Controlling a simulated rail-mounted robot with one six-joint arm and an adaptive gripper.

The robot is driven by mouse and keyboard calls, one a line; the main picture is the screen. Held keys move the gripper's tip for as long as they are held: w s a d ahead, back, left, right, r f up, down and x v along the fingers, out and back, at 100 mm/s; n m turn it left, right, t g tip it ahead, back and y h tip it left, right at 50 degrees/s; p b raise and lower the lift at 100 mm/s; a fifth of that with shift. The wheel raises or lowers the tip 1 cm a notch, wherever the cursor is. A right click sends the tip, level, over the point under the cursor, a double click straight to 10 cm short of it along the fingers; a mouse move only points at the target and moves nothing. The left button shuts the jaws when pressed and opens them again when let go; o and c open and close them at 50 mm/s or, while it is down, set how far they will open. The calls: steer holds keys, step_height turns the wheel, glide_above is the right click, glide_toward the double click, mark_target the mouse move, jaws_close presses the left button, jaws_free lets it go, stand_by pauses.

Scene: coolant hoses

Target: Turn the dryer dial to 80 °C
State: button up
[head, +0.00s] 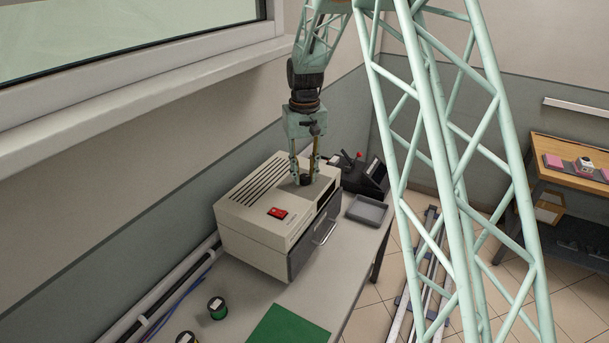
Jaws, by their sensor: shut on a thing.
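The dryer (262,215) is a cream box with dark vent slots on top, a red switch (278,213) and a dark front door with a bar handle. My gripper (305,178) points straight down over the right part of the dryer's top. Its fingers are shut on the dark round dial (306,180), which is partly hidden between the fingertips. The dial's scale and its setting are too small to read here.
A grey tray (367,210) and a black device with a red knob (357,154) stand beyond the dryer. A wooden bench (575,150) stands at right.

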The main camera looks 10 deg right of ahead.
mark_target(305, 176)
stand_by(0.3)
steer(key=o, duration=0.9)
steer(key=shift+r, duration=0.15)
steer(key=shift+r, duration=5.85)
